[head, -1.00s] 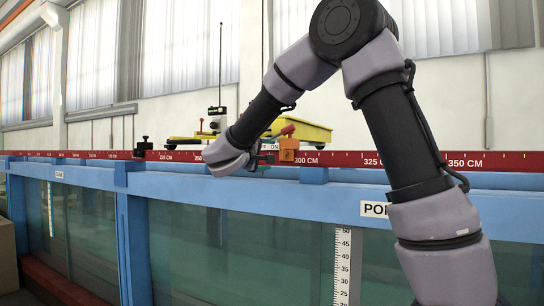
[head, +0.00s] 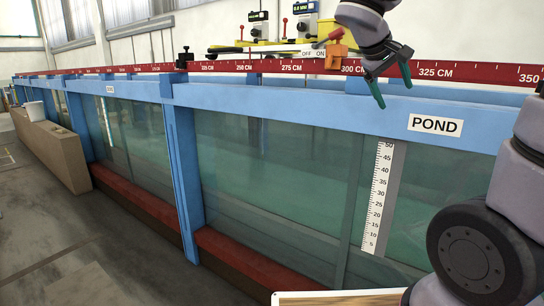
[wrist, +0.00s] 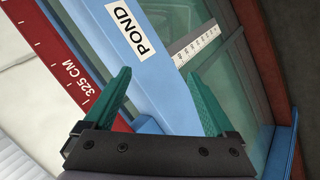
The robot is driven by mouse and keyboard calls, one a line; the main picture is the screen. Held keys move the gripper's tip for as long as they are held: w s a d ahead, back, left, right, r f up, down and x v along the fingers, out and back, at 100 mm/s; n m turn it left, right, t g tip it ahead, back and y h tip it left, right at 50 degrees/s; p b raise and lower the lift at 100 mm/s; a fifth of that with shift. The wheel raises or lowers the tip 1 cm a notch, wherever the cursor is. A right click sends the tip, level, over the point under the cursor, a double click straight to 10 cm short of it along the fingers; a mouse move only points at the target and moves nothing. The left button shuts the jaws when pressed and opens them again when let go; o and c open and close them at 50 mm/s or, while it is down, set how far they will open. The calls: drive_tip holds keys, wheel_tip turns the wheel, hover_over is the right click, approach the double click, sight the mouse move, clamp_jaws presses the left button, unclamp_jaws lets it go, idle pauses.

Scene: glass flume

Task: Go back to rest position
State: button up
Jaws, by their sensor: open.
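My gripper (head: 392,82) is open and empty, with green fingers spread apart. In the head view it hangs in front of the flume's blue top rail (head: 300,102), close to the red scale (head: 440,73) between the 300 and 325 cm marks. In the wrist view my gripper (wrist: 160,105) shows both green fingers with nothing between them. Beyond the fingers are the blue rail (wrist: 160,70) with its POND label (wrist: 129,31) and the red scale (wrist: 62,75). My arm's links fill the right side of the head view.
An orange block (head: 336,52) with a red lever sits on the rail left of my gripper, beside an OFF/ON plate (head: 312,53). Yellow carriages (head: 262,45) stand behind. A black clamp (head: 184,57) is further left.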

drive_tip(key=s+a+m+y, duration=0.1)
drive_tip(key=s+m+y, duration=0.1)
drive_tip(key=s+y, duration=0.1)
drive_tip(key=s+a+f+m+t+y, duration=0.1)
drive_tip(key=s+a+m+y, duration=0.1)
drive_tip(key=s, duration=0.4)
drive_tip(key=s+a+m+t+y, duration=0.1)
drive_tip(key=s+a+m+y, duration=0.1)
drive_tip(key=s+y, duration=0.2)
drive_tip(key=shift+s+a+f, duration=0.15)
drive_tip(key=shift+s+a, duration=0.1)
drive_tip(key=shift+s, duration=0.15)
